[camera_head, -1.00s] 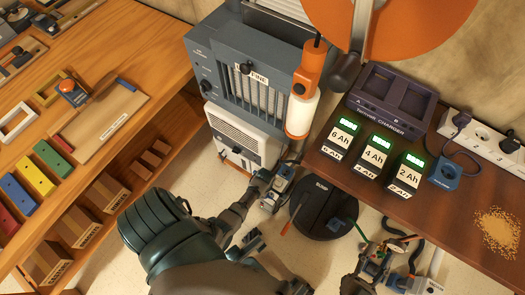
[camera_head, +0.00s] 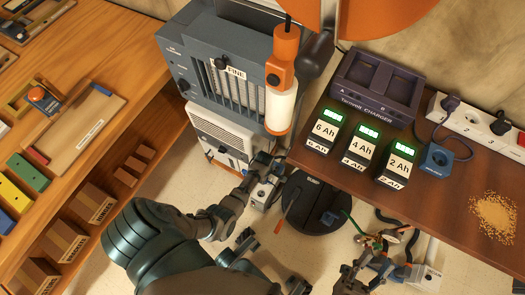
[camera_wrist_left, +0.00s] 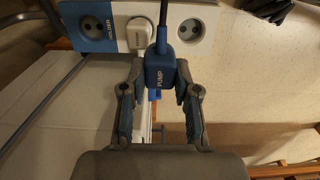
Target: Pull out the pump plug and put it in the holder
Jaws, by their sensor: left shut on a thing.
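The blue pump plug (camera_wrist_left: 157,76), marked PUMP, is between the fingertips of my left gripper (camera_wrist_left: 156,84) in the left wrist view. The gripper is shut on it. A dark cable rises from the plug's far end. Behind it is a white socket panel with a blue-labelled holder (camera_wrist_left: 98,28) at the left and an empty round socket (camera_wrist_left: 188,29) at the right. Whether the plug touches the panel I cannot tell. In the head view my right gripper (camera_head: 374,262) seems to be low right among cables; its jaws are unclear.
A white plug (camera_wrist_left: 139,30) fills the middle of the panel. In the head view a round black pump base (camera_head: 315,208) stands on the floor beside the white appliance (camera_head: 222,138). The right-hand table holds several batteries, a charger (camera_head: 378,98) and a socket strip (camera_head: 478,122).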

